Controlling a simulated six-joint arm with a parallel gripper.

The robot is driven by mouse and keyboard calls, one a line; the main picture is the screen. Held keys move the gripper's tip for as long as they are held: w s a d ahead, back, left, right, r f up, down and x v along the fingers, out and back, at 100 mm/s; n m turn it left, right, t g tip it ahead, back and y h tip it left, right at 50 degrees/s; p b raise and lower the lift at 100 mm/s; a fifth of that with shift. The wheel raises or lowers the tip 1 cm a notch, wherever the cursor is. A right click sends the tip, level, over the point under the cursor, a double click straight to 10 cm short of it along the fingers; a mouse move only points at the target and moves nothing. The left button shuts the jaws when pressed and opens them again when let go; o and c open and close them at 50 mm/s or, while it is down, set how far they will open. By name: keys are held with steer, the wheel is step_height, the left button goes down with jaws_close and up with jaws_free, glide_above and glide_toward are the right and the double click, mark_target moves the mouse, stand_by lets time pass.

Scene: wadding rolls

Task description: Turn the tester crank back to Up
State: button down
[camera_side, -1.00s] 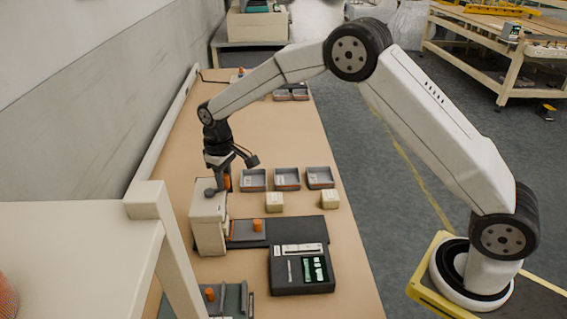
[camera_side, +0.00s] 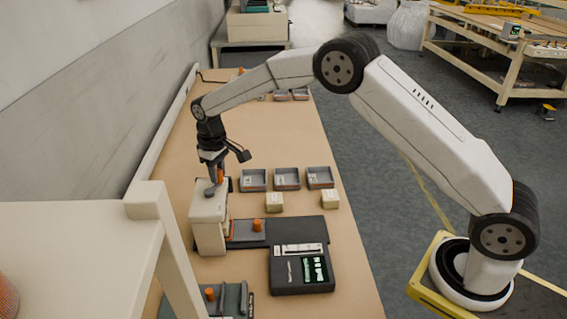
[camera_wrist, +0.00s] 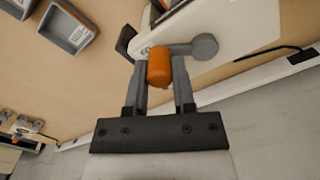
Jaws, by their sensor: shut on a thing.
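The tester (camera_side: 208,222) is a cream upright box at the left of the bench in the side view. Its crank has a grey round hub (camera_wrist: 205,47) and an orange knob (camera_wrist: 159,67), both clear in the wrist view. My gripper (camera_wrist: 160,72) is shut on the orange knob, one finger on each side of it. In the side view my gripper (camera_side: 217,178) stands over the top of the tester, pointing down. The crank arm is partly hidden behind the fingers, and I cannot read any position marking.
Three grey trays (camera_side: 288,178) sit right of the tester, with two cream blocks (camera_side: 274,203) in front. The wall runs along the bench's left side.

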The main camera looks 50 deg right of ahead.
steer(key=shift+w+a, duration=0.7)
steer(key=shift+w, duration=0.3)
steer(key=shift+c, duration=2.4)
jaws_free()
steer(key=shift+d, duration=0.1)
step_height(320, 180, up, 7)
steer(key=shift+d, duration=0.1)
